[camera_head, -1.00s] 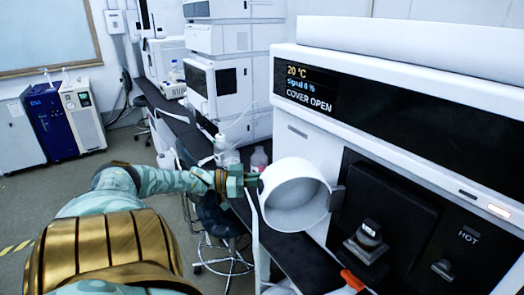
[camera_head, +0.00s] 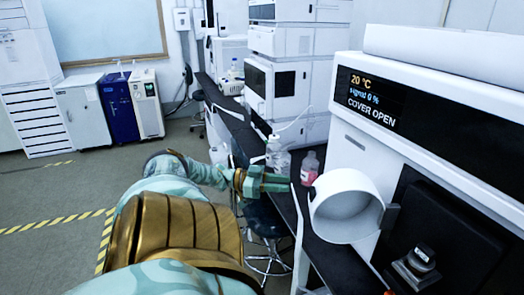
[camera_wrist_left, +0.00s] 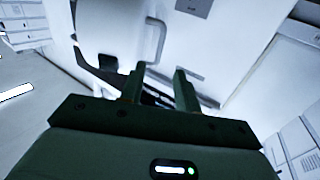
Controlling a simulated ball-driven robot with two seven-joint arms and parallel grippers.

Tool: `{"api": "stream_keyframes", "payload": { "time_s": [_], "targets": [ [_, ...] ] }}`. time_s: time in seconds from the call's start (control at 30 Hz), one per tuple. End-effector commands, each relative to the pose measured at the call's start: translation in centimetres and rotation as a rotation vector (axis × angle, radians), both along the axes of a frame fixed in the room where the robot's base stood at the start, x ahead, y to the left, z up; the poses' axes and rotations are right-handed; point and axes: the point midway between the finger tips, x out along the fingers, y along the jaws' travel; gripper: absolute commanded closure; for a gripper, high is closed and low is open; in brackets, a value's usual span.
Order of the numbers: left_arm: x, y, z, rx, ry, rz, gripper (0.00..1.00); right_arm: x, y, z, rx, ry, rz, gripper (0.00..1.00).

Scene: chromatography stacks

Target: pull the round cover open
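The round cover (camera_head: 345,206) is a white, hollow cup on the front of the white instrument. It stands swung out on a hinge at its right side, with its hollow inside facing me. The instrument's display (camera_head: 371,101) reads "COVER OPEN". My left gripper (camera_head: 289,183) is left of the cover, with a small gap between them in the picture. Its green fingers are apart with nothing between them; the left wrist view also shows the parted fingers (camera_wrist_left: 160,76). I cannot tell the cover for certain in the left wrist view. My right gripper is not in view.
A bottle with pink liquid (camera_head: 309,167) and a clear bottle (camera_head: 275,153) stand on the dark bench behind my gripper. A stool (camera_head: 266,222) is below the bench edge. Stacked white instruments (camera_head: 292,80) stand farther back. Open floor lies to the left.

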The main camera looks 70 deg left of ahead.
Motion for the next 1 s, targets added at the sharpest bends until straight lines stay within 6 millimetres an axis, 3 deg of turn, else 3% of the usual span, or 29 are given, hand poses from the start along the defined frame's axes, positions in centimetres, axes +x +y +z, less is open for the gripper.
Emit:
{"api": "stream_keyframes", "payload": {
  "time_s": [0.13, 0.33, 1.0],
  "targets": [
    [-3.1, 1.7, -0.2, 0.001, 0.003, 0.003, 0.68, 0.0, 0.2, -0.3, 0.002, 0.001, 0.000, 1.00],
    [-5.3, 2.8, -0.2, 0.000, 0.002, 0.001, 0.68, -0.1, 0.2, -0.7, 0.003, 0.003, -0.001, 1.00],
    [-5.6, 3.0, -0.1, 0.002, -0.001, 0.000, 0.68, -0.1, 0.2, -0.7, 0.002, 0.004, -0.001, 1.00]
  ]
}}
